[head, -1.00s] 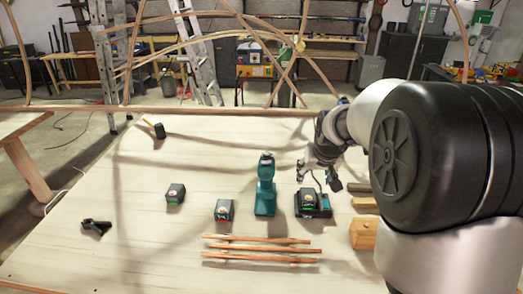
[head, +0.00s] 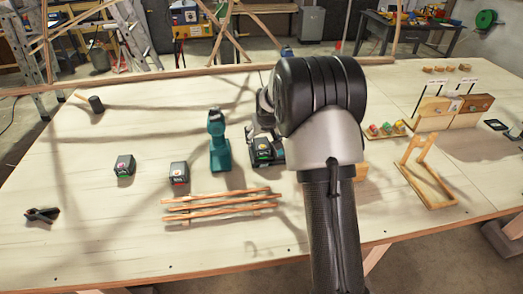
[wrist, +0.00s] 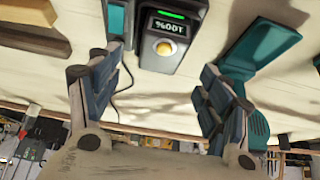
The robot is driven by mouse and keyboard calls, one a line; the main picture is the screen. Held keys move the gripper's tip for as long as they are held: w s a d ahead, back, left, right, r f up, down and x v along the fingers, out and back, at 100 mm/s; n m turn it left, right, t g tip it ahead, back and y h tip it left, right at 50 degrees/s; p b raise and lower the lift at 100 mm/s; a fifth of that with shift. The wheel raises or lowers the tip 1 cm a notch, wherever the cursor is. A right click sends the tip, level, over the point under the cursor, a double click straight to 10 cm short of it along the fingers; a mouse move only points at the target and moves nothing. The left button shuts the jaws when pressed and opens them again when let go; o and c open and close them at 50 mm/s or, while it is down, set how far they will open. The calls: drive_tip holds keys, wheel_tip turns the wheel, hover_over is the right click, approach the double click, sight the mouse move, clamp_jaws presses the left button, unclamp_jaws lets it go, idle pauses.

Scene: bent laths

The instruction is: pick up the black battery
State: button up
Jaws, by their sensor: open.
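Three black batteries show in the head view. One black battery (head: 262,148) with a lit display sits on a teal and black charger (head: 279,152). A second battery (head: 124,166) with a green light stands at the left, and a third battery (head: 179,172) with a red light stands nearer the middle. My gripper (wrist: 160,75) is open and empty, close to the battery on the charger. In the wrist view that battery (wrist: 170,45) shows upside down between the finger lines, with a green bar and "100%". My arm partly hides the gripper in the head view.
A teal drill (head: 218,145) stands just left of the charger; it shows at the right of the wrist view (wrist: 255,50). Thin wooden laths (head: 220,205) lie in front. A black clamp (head: 42,214) and a mallet (head: 95,104) lie left. A wooden frame (head: 425,180) stands right.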

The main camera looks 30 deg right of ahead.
sight(262, 144)
drive_tip(key=b+x, duration=0.1)
drive_tip(key=x, duration=0.1)
drive_tip(key=b+x, duration=0.1)
drive_tip(key=x, duration=0.2)
drive_tip(key=shift+s+a+f, duration=0.1)
drive_tip(key=shift+s+f, duration=0.05)
drive_tip(key=shift+f, duration=0.15)
drive_tip(key=shift+r, duration=0.1)
drive_tip(key=shift+c, duration=0.6)
drive_tip(key=c, duration=1.3)
